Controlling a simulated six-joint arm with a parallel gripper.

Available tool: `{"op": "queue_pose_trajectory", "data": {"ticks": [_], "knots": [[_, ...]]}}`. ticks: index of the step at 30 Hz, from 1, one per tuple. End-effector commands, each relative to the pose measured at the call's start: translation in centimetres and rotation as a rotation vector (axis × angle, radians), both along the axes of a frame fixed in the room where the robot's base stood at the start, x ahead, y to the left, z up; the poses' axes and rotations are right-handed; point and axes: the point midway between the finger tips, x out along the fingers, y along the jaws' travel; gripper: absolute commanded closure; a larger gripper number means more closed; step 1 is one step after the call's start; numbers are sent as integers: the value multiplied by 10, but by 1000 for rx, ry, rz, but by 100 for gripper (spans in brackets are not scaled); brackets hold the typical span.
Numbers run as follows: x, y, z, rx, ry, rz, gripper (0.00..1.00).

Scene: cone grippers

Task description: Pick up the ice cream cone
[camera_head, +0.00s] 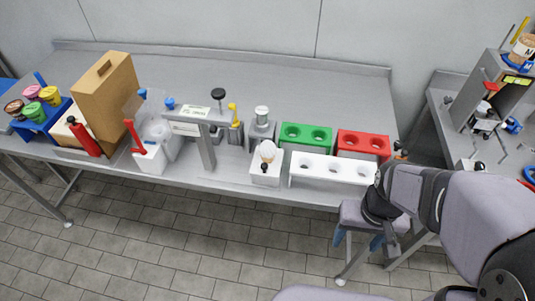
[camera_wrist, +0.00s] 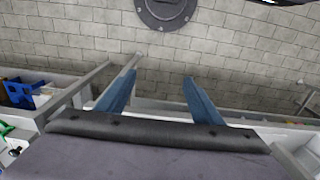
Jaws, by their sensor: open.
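The ice cream cone (camera_head: 267,152) stands upright in a white block-shaped holder (camera_head: 267,179) near the front edge of the counter, at the middle of the head view. Its pale top shows, and its lower part is hidden in or behind the holder. My gripper (camera_head: 357,244) hangs in front of the counter edge, right of and nearer than the cone, with its blue fingers pointing down. In the wrist view my gripper (camera_wrist: 159,76) is open, with nothing between its fingers and the tiled floor beyond. The cone does not show in the wrist view.
A white rack with holes (camera_head: 333,171), a green rack (camera_head: 305,136) and a red rack (camera_head: 363,143) stand right of the cone. A grey stand (camera_head: 206,150) rises to its left. A cardboard box (camera_head: 105,95) is farther left. The back of the counter (camera_head: 300,90) is clear.

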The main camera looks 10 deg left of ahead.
Motion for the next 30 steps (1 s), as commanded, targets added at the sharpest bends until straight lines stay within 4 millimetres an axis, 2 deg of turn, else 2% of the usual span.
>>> {"op": "queue_pose_trajectory", "data": {"ticks": [5, 8, 11, 14, 20, 24, 30], "knots": [[3, 1, 1, 0, -1, -1, 40], [13, 5, 5, -2, -3, -9, 40], [34, 14, 14, -6, -9, -28, 40], [64, 31, 25, -12, -17, -58, 40], [131, 88, 53, -25, -41, -149, 40], [168, 140, 70, -32, -63, -220, 40], [196, 206, 87, -31, -94, -313, 40]]}}
